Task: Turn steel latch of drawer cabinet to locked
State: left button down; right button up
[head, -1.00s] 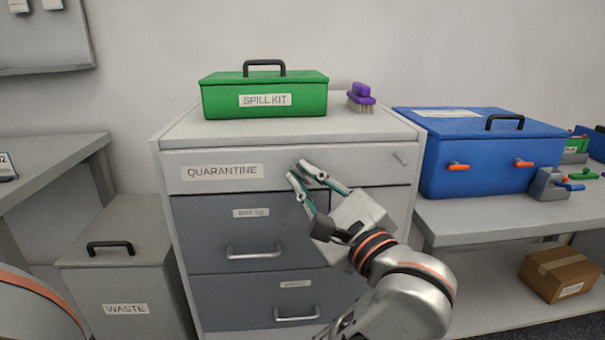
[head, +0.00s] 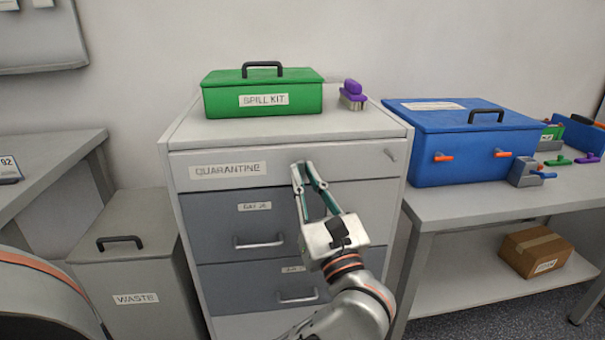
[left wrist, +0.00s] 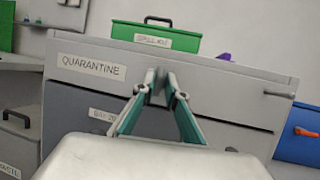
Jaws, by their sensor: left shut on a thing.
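The drawer cabinet (head: 390,215) is light grey with a top panel labelled QUARANTINE and darker drawers below. My left gripper (head: 306,166) is at the top panel, right of that label. Its fingertips are together on a small grey piece at the panel face, which I take as the steel latch; the fingers hide most of it, so its angle is unclear. In the left wrist view, the gripper's fingertips (left wrist: 159,84) meet in front of the same panel. My right gripper is not in view.
A small grey peg (head: 390,155) sits at the panel's right end. A green spill kit (head: 262,99) and purple brush (head: 352,95) stand on the cabinet. A blue case (head: 450,150) is on the right bench. A grey waste bin (head: 135,270) stands at left.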

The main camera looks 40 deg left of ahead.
pick_arm(q)
jog(key=shift+a+f, duration=0.15)
jog(key=shift+f, duration=0.05)
dwell(0.4)
jog(key=c, duration=2.2)
grip_release()
jog(key=shift+s+a, duration=0.1)
jog(key=shift+o, duration=0.2)
jog(key=shift+r, duration=0.1)
jog(key=v, duration=1.2)
